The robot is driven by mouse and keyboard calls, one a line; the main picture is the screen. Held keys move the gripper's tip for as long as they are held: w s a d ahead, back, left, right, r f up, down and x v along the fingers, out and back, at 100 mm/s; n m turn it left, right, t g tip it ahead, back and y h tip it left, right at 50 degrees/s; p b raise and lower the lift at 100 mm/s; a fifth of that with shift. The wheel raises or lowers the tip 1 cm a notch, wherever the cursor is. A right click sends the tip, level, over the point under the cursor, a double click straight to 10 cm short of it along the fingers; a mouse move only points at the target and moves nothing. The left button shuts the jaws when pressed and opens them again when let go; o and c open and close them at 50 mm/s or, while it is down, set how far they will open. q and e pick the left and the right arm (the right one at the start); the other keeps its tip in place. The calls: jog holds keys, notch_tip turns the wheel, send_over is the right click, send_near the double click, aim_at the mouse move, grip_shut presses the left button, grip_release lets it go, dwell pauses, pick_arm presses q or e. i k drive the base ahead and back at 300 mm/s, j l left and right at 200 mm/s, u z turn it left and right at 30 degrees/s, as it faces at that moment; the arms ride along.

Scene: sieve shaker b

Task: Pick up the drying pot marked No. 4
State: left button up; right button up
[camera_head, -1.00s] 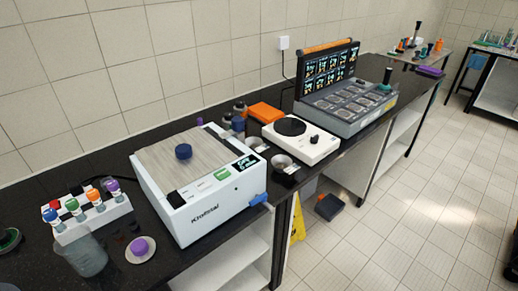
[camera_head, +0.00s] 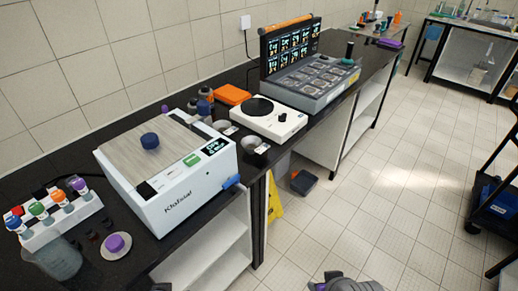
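Two small metal pots stand on the dark bench between the white shaker box and the white hot plate. One pot (camera_head: 223,126) is farther back. The other pot (camera_head: 251,143) is nearer the bench's front edge, with a small pale tag beside it. No number can be read on either, so I cannot tell which is No. 4. Neither gripper's fingers show. Only a grey and dark part, seemingly of my own arm, shows at the bottom edge, well below and apart from the pots.
The white shaker box (camera_head: 190,188) with a blue knob stands left of the pots. The white hot plate (camera_head: 284,122) stands behind them to the right. Dark bottles (camera_head: 204,104) and an orange case (camera_head: 232,94) are behind. A yellow sign (camera_head: 275,200) stands under the bench. The tiled floor (camera_head: 400,190) is open.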

aim_at(224, 127)
jog(key=i+l+u, duration=0.1)
jog(key=u, duration=0.35)
jog(key=i+l+u, duration=0.15)
jog(key=u, duration=0.3)
jog(key=i+l+u, duration=0.2)
jog(key=u, duration=0.25)
